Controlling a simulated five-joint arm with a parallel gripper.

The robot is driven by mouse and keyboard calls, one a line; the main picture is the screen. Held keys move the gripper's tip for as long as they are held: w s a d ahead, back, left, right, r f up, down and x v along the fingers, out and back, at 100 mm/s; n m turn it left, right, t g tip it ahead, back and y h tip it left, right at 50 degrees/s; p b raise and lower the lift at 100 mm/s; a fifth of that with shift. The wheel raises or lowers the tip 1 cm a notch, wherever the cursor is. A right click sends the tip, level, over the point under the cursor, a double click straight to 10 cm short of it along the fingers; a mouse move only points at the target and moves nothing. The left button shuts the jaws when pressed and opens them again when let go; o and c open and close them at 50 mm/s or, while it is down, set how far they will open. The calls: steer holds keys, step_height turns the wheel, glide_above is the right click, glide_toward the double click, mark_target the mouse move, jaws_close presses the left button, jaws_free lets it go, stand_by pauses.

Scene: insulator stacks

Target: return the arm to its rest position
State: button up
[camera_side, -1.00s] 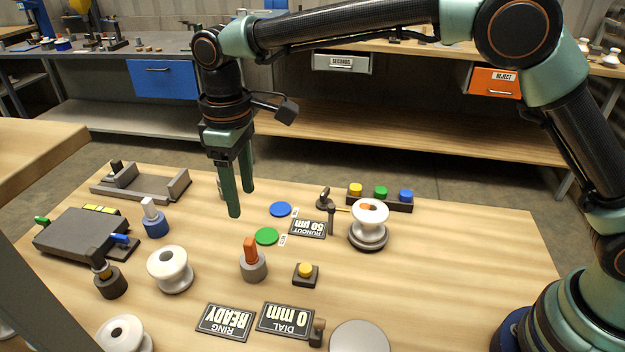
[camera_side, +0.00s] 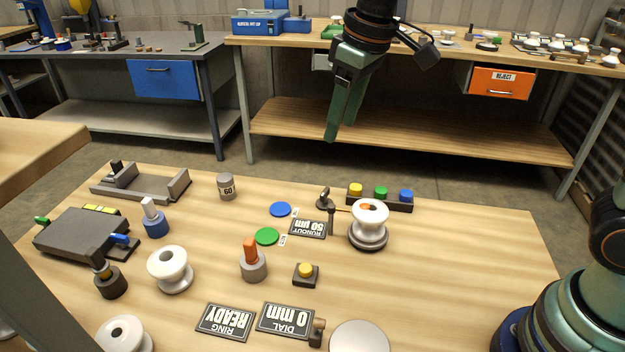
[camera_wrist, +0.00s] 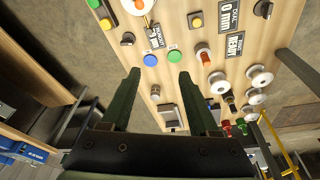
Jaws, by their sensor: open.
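My gripper (camera_side: 345,112) hangs high above the far side of the wooden table (camera_side: 470,270) in the side view, its two green fingers pointing down and slightly left. The fingers are apart with nothing between them. In the wrist view my gripper (camera_wrist: 158,92) also shows open and empty, with the table top beyond it. Most of my arm is out of the side view at the top; my base stands at the right.
Another white insulator (camera_side: 170,268), an orange-topped post (camera_side: 252,262), a grey weight (camera_side: 226,187) and a button bar (camera_side: 380,197) stand on the table. The right side is clear.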

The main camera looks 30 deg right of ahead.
steer(key=s+d+f+m+t, duration=0.2)
steer(key=s+d+m+t, duration=0.1)
steer(key=s+d, duration=0.8)
steer(key=shift+d+f+m+h, duration=0.2)
steer(key=shift+d+m+h, duration=0.2)
steer(key=shift+d+m, duration=0.45)
steer(key=shift+s, duration=0.1)
